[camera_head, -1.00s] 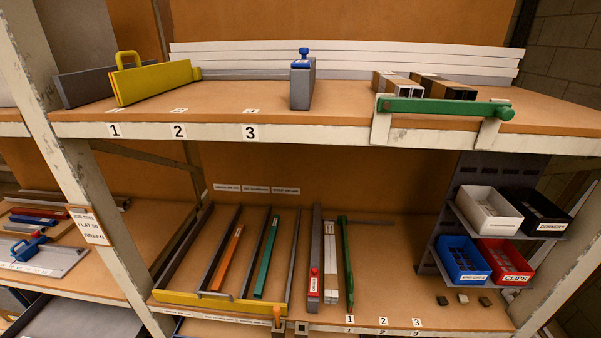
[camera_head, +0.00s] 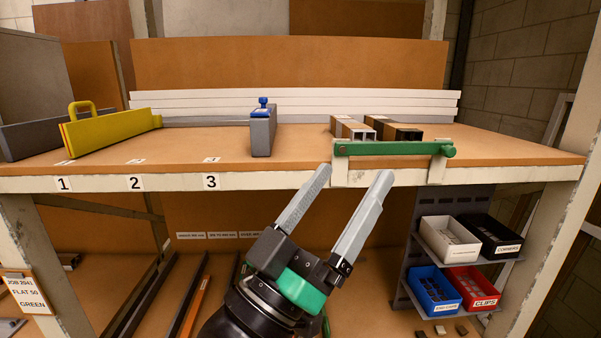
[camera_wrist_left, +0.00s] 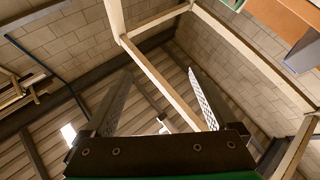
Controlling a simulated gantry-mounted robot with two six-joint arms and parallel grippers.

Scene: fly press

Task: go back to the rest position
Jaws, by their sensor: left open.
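My left gripper (camera_head: 354,174) is open and empty in the head view. It points up and a little right, with its fingertips in front of the upper shelf's front edge. Its two grey fingers stand wide apart, and they also show apart in the left wrist view (camera_wrist_left: 160,90). Nothing is between them. I cannot tell whether a fingertip touches the shelf edge. My right gripper is in neither view.
Bins such as the red one (camera_head: 468,285) stand lower right. The wrist view shows ceiling and walls.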

